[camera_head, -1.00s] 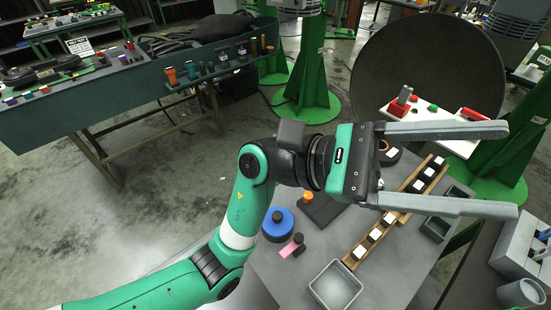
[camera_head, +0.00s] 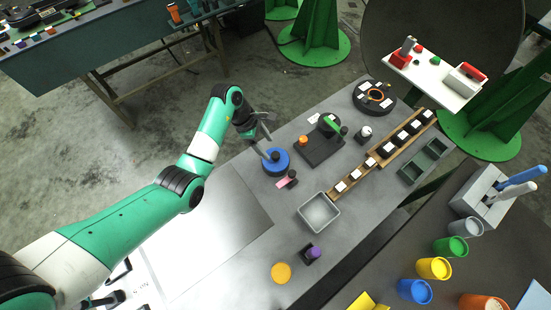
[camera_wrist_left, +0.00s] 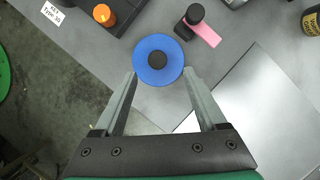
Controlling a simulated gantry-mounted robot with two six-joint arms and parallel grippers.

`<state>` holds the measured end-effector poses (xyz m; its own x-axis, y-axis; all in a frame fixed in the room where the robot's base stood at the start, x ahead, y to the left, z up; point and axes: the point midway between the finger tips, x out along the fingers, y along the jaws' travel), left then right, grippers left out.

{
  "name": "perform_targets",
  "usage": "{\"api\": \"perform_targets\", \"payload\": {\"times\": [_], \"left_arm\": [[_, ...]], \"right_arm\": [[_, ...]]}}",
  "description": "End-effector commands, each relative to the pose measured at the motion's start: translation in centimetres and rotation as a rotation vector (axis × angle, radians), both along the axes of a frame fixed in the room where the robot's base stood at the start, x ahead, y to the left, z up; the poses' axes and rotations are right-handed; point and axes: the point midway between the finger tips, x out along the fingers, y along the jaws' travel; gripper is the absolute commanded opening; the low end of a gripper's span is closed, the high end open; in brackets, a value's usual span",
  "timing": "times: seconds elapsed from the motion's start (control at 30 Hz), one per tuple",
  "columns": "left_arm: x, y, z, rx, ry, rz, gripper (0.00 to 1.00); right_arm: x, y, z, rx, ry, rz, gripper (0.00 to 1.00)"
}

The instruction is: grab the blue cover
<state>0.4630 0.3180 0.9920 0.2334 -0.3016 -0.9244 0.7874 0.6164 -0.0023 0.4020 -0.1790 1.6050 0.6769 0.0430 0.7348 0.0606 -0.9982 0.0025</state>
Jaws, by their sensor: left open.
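The blue cover (camera_head: 276,162) is a round blue disc with a dark knob in its middle, lying on the grey table. It also shows in the left wrist view (camera_wrist_left: 147,68), just beyond the fingertips and between their lines. My left gripper (camera_head: 266,144) is above the cover at the table's left edge, its jaws open and empty. In the left wrist view the left gripper's fingers (camera_wrist_left: 160,76) are spread on either side of the cover's near edge. I cannot tell its exact height above the cover.
A pink piece with a black knob (camera_head: 288,180) lies close to the cover. A dark plate with an orange knob (camera_head: 318,146), a grey tray (camera_head: 320,212) and a wooden rack (camera_head: 385,155) stand nearby. A bare silver sheet (camera_head: 220,225) lies to the near left.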

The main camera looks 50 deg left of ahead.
Motion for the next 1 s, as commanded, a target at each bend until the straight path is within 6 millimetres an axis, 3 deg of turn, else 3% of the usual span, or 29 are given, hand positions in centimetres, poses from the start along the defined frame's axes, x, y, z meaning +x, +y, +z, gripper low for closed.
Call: {"api": "perform_targets", "payload": {"times": [0.1,0.27,0.57,0.83,1.0], "left_arm": [[0.4,-0.4,-1.4,0.001,-0.001,0.0,0.74],[0.5,-0.5,-1.7,0.001,-0.001,0.0,0.74],[1.7,-1.6,-6.1,0.0,-0.001,-0.002,0.74],[1.9,-1.8,-6.3,0.001,-0.003,0.0,0.74],[1.9,-1.7,-6.3,0.001,-0.003,0.0,0.45]], "right_arm": [[0.0,0.0,-0.6,0.0,0.0,0.0,0.5],[0.0,0.0,-0.6,0.0,0.0,0.0,0.5],[0.0,0.0,-2.8,0.0,0.0,0.0,0.5],[0.0,0.0,-2.7,0.0,-0.001,0.0,0.5],[0.0,0.0,-2.7,0.0,-0.001,0.0,0.5]]}}
